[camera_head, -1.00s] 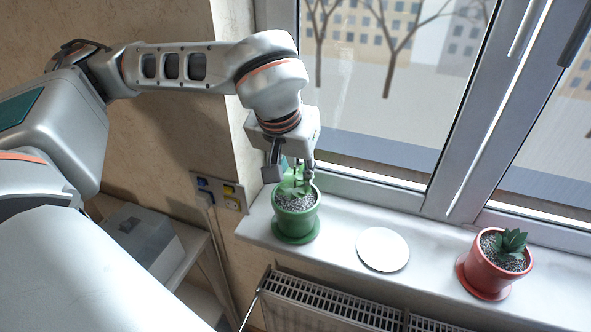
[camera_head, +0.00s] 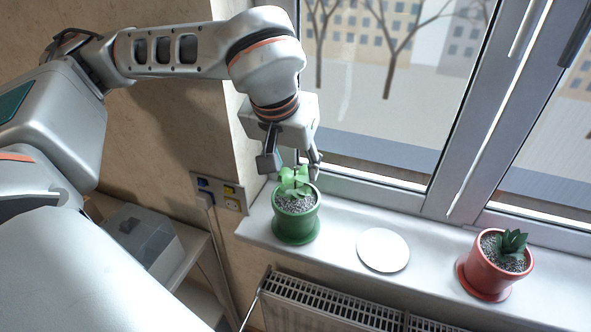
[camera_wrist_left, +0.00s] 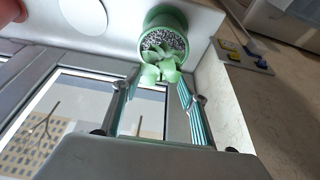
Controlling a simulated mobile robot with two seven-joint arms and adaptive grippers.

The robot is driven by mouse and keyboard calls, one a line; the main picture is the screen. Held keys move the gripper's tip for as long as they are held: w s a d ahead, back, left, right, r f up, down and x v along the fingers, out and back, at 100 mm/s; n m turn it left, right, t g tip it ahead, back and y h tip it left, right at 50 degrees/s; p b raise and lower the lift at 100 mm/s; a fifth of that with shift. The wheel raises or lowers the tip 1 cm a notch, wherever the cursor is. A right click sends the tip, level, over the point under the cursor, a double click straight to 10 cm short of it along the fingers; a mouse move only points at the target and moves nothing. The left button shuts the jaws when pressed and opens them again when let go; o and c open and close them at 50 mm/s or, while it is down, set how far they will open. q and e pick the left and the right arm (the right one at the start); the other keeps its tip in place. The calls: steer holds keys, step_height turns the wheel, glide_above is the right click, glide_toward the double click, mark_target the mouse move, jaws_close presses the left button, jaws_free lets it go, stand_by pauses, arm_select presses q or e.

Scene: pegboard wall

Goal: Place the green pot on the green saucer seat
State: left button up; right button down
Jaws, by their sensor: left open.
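The green pot (camera_head: 297,222) with a light green plant and grey gravel stands upright on the green saucer (camera_head: 312,236) at the left end of the windowsill. Most of the saucer is hidden under the pot. My left gripper (camera_head: 291,167) is open and empty above and behind the pot, near the plant's leaves. In the left wrist view the gripper (camera_wrist_left: 160,100) has its fingers spread apart, with the green pot (camera_wrist_left: 165,28) beyond them and the leaves between the fingertips' lines. My right gripper is not in view.
A white round saucer (camera_head: 383,250) lies empty on the windowsill (camera_head: 430,262) to the right. A red pot (camera_head: 487,275) with a dark plant stands further right. The window is behind, a radiator (camera_head: 330,303) below, and a wall socket (camera_head: 220,194) at left.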

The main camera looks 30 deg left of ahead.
arm_select(q)
steer(key=v, duration=0.9)
steer(key=shift+r, duration=0.15)
steer(key=shift+s, duration=0.15)
